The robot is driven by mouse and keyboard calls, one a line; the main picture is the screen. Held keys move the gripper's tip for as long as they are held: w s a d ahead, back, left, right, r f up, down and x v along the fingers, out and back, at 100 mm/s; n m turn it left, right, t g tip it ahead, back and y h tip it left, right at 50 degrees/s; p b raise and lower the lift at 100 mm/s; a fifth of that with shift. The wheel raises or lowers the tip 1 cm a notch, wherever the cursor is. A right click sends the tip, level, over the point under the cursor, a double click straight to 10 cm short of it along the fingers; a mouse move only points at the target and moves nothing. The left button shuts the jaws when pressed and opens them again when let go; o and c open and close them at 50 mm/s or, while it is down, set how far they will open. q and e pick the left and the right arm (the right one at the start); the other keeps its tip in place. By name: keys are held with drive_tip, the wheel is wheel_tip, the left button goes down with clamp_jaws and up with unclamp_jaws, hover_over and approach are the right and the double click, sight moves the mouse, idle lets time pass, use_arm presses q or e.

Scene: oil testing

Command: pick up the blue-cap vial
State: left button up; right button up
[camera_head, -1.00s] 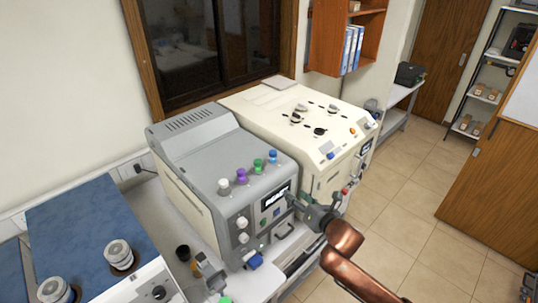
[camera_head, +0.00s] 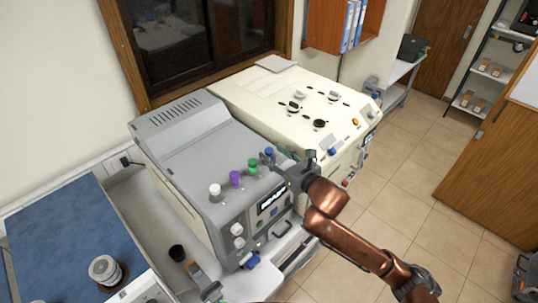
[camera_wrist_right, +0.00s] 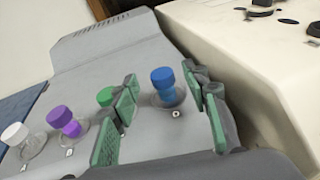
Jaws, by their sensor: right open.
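The blue-cap vial (camera_head: 268,153) stands upright at the right end of a row of capped vials on top of the grey machine. In the right wrist view the blue-cap vial (camera_wrist_right: 163,84) stands between my right gripper's green-padded fingers, with clear space on both sides. My right gripper (camera_head: 284,164) is open and empty, close beside the vial at the machine's front right edge. A grey part with green at the bottom edge of the head view appears to be my left gripper (camera_head: 206,280); its fingers are mostly cut off.
The green-cap vial (camera_head: 252,165) is close left of the blue one, then purple-cap (camera_head: 235,178) and white-cap (camera_head: 215,190) vials. The grey machine (camera_head: 180,135) adjoins a cream machine (camera_head: 265,95) with raised knobs.

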sight(271, 151)
drive_tip(key=x, duration=0.2)
drive_tip(key=shift+w+f+p, duration=0.1)
drive_tip(key=shift+w+p, duration=0.2)
drive_tip(key=shift+p, duration=0.05)
drive_tip(key=shift+w+a+f, duration=0.15)
drive_tip(key=shift+w+a, duration=0.2)
drive_tip(key=shift+a, duration=0.05)
drive_tip(key=shift+d, duration=0.1)
drive_tip(key=shift+c, duration=0.3)
drive_tip(key=c, duration=0.6)
clamp_jaws()
use_arm(q)
drive_tip(key=shift+w+r, duration=0.3)
drive_tip(key=shift+w, duration=0.5)
drive_tip(key=shift+w+r, duration=0.3)
drive_tip(key=shift+w, duration=0.5)
